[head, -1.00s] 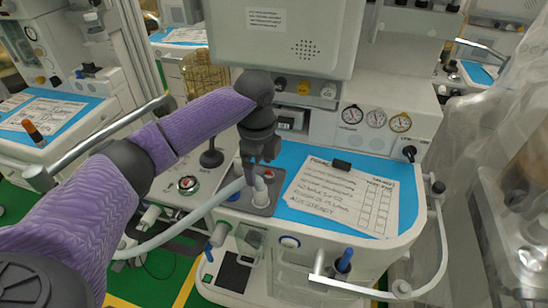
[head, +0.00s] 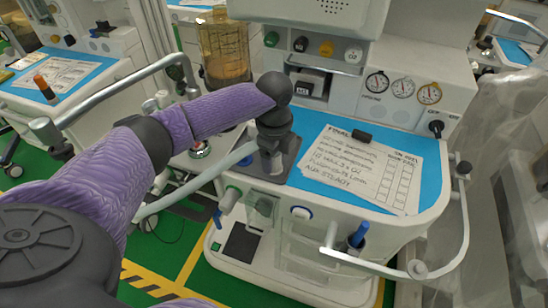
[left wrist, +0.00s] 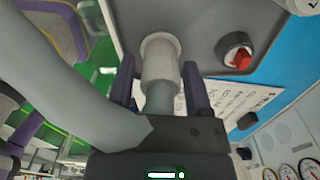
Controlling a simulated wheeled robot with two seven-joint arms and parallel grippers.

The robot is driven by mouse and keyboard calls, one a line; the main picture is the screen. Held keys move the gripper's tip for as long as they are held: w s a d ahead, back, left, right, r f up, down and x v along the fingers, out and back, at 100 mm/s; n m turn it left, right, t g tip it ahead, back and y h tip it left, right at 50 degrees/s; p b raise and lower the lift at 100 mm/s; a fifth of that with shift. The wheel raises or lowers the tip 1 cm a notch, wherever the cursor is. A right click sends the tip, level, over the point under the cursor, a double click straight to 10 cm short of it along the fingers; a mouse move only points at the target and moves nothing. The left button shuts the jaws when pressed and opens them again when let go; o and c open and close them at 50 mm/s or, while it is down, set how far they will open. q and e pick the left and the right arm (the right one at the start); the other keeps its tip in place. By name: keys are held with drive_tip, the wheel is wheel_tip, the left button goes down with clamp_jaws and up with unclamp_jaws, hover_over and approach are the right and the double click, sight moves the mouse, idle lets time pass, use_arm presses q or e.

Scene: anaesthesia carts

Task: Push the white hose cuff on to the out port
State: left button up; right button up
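My left gripper (head: 271,165) points down over the grey plate (head: 287,158) on the cart's worktop. In the left wrist view its two fingers (left wrist: 160,78) stand on either side of the white hose cuff (left wrist: 160,68) and look closed on it. The grey hose (head: 200,180) runs from the cuff away to the left; it also shows in the left wrist view (left wrist: 65,90). The cuff's far end meets a pale round rim (left wrist: 160,42) on the plate, apparently the out port. The cuff hides most of the port, and I cannot tell how deeply it sits. My right gripper is out of view.
A red-marked knob (left wrist: 237,55) sits on the plate close beside the fingers. A printed sheet (head: 362,170) lies on the blue mat (head: 430,180) to the right. A metal rail (head: 460,235) curves round the cart's right corner. An amber-filled canister (head: 225,50) stands behind my arm.

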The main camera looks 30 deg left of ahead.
use_arm(q)
clamp_jaws()
